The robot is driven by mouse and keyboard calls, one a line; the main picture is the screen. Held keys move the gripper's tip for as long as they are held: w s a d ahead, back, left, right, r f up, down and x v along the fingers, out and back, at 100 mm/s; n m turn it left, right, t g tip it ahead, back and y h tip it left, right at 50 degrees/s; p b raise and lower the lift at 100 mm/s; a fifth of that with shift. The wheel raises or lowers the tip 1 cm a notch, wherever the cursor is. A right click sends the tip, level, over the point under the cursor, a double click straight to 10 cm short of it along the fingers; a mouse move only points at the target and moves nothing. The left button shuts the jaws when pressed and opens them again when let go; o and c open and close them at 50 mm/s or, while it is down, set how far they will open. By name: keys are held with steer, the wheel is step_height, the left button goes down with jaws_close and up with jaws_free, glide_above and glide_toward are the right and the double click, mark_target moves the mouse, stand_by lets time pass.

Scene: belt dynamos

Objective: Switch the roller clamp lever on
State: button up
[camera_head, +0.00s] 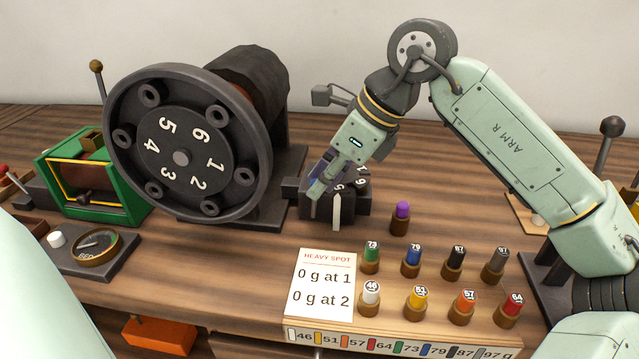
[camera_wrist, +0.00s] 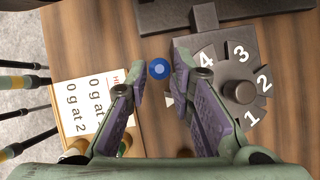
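No label marks the roller clamp lever, so I cannot tell which part it is. One upright lever with a brass ball (camera_head: 96,66) stands at the far left, behind the green frame. Another upright lever with a dark ball (camera_head: 613,127) stands at the far right, beside my arm. My gripper (camera_head: 318,186) points down over a dark numbered dial block (camera_head: 350,208), far from both levers. In the wrist view my gripper (camera_wrist: 150,80) has its purple-padded fingers apart, with nothing held. The numbered dial (camera_wrist: 238,92) shows there beside the right finger.
A large dark wheel (camera_head: 181,157) stands at left. A purple-topped peg (camera_head: 400,212) is right of the dial. Several coloured pegs stand in a wooden rack (camera_head: 390,338) beside a heavy-spot card (camera_head: 322,283). A green frame (camera_head: 130,212) and gauge (camera_head: 97,245) are left.

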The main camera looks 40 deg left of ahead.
steer(key=v, duration=0.6)
steer(key=shift+d+r, duration=0.15)
steer(key=shift+r, duration=0.15)
steer(key=shift+c, duration=0.3)
